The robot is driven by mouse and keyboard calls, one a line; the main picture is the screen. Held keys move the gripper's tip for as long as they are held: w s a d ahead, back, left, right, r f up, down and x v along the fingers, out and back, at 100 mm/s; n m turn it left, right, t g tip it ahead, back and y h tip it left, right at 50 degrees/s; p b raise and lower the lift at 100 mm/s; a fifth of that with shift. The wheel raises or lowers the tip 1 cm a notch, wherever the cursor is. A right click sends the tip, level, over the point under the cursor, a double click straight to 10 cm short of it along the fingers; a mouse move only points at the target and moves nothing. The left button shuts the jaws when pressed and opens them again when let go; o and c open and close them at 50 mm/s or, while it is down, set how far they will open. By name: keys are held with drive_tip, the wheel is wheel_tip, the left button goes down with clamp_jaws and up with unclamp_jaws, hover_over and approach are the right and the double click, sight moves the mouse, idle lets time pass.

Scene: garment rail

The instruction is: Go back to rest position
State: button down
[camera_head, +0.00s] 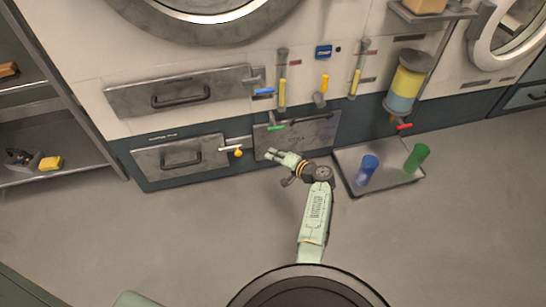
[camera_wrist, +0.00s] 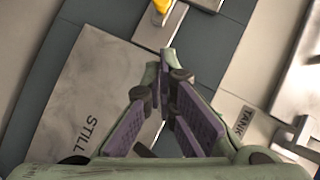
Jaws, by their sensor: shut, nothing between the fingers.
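My gripper (camera_head: 273,154) is low in front of the machine's lower panels in the head view, at the end of my pale green arm. It points left, by a grey panel (camera_head: 315,132) with a green-handled tap. In the wrist view my gripper (camera_wrist: 165,60) shows its fingers drawn together at the tips, with nothing held. A yellow knob (camera_wrist: 161,6) lies past the tips there. A plate marked STILL (camera_wrist: 85,100) is on the left and a label marked TANK (camera_wrist: 244,118) on the right.
A tray (camera_head: 350,181) on the floor right of my arm holds a blue cup (camera_head: 367,170) and a green cup (camera_head: 417,158). A yellow-and-blue container (camera_head: 405,85) hangs above it. Drawers (camera_head: 180,155) are on the left. The floor (camera_head: 190,235) left of my arm is clear.

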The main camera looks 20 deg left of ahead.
drive_tip(key=shift+s+d+r, duration=0.15)
drive_tip(key=shift+d, duration=0.25)
